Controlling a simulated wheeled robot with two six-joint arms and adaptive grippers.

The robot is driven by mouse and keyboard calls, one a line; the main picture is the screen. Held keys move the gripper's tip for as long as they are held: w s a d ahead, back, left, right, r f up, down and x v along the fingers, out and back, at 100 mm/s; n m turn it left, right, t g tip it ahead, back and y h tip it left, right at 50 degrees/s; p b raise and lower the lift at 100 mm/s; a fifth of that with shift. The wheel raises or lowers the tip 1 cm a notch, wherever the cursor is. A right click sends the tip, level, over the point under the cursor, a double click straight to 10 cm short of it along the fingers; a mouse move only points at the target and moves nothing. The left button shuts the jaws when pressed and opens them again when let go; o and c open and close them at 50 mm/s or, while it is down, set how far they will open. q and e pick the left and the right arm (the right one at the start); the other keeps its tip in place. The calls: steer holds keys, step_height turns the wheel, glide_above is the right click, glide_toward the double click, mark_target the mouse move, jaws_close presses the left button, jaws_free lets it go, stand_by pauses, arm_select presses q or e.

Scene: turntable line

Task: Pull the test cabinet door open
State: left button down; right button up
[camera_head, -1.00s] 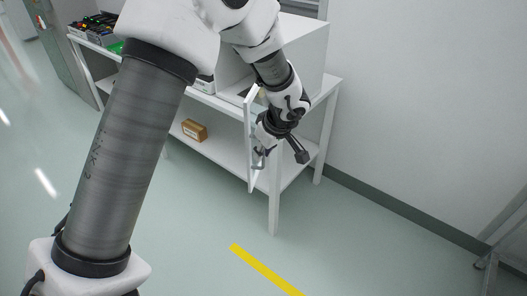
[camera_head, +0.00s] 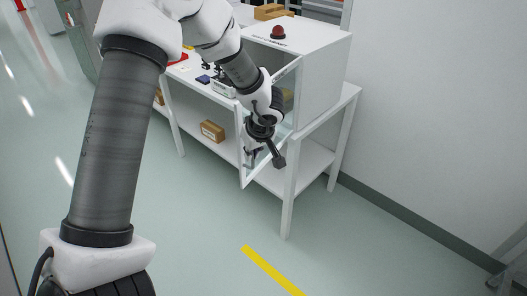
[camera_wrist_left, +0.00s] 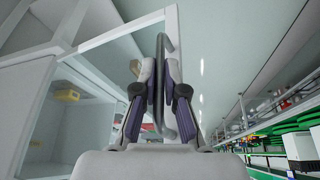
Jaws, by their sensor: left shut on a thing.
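The test cabinet (camera_head: 322,75) is a white box with a red dome on top, standing on a white table. Its white-framed glass door (camera_head: 242,165) stands open, swung out from the cabinet front, with the interior partly visible. My left gripper (camera_head: 252,154) is at the free side of the door, partly hidden by my own wrist. In the left wrist view the left gripper (camera_wrist_left: 158,95) is shut on the grey bar handle (camera_wrist_left: 159,55), with the door frame (camera_wrist_left: 178,65) close behind. The cabinet's open inside (camera_wrist_left: 75,115) shows at left. My right gripper is in neither view.
The white table (camera_head: 291,200) has a lower shelf with a brown box (camera_head: 212,131). A small yellowish object (camera_wrist_left: 67,95) is inside the cabinet. A yellow floor strip (camera_head: 272,270) lies in front. The floor there is clear; a wall stands at right.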

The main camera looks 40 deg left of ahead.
arm_select(q)
steer(key=shift+d, duration=0.2)
steer(key=c, duration=1.5)
jaws_free()
steer(key=shift+a+f, duration=0.1)
steer(key=shift+a, duration=0.05)
steer(key=v, duration=1.2)
steer(key=shift+w, duration=0.1)
